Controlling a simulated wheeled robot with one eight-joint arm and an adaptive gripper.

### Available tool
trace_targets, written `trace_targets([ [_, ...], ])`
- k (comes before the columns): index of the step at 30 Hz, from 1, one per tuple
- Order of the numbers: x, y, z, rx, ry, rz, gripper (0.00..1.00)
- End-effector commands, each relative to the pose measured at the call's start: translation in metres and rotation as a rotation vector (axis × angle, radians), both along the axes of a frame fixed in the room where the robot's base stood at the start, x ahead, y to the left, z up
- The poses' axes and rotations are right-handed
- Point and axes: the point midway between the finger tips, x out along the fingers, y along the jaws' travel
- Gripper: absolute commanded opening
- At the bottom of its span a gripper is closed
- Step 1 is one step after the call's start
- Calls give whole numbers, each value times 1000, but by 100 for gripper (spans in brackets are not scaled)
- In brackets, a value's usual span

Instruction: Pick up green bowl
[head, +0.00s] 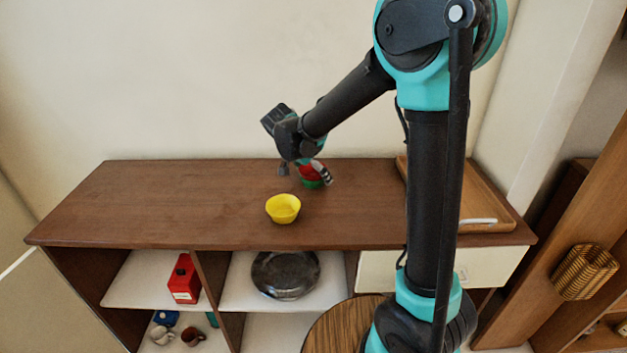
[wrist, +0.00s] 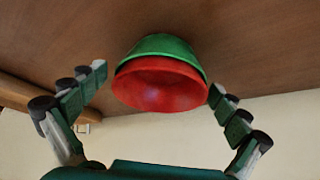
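The green bowl (head: 313,184) sits on the brown cabinet top, partly hidden behind my gripper in the head view. A red bowl (head: 307,172) is stacked in it, above its rim. In the wrist view the green bowl (wrist: 163,46) shows as a band against the wooden surface, with the red bowl (wrist: 160,86) towards the camera. My gripper (head: 304,173) is open and empty over the stack. In the wrist view the fingers of my gripper (wrist: 157,89) stand on either side of the bowls. The right finger is very close to the red rim; contact cannot be told.
A yellow bowl (head: 283,209) stands just in front and left of the stack. A wooden tray (head: 487,208) lies at the right end of the cabinet top (head: 150,205). The left part of the top is clear. A dark plate (head: 285,275) and a red box (head: 184,280) are on the shelves below.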

Motion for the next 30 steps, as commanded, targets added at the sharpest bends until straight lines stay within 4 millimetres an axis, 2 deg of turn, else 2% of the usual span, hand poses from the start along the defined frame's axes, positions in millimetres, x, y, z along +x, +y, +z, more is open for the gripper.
trace_targets([
  [1,0,0,0,0,0,0,91],
  [11,0,0,0,0,0,0,52],
  [23,0,0,7,0,0,0,51],
  [26,0,0,18,0,0,0,51],
  [30,0,0,43,0,0,0,51],
])
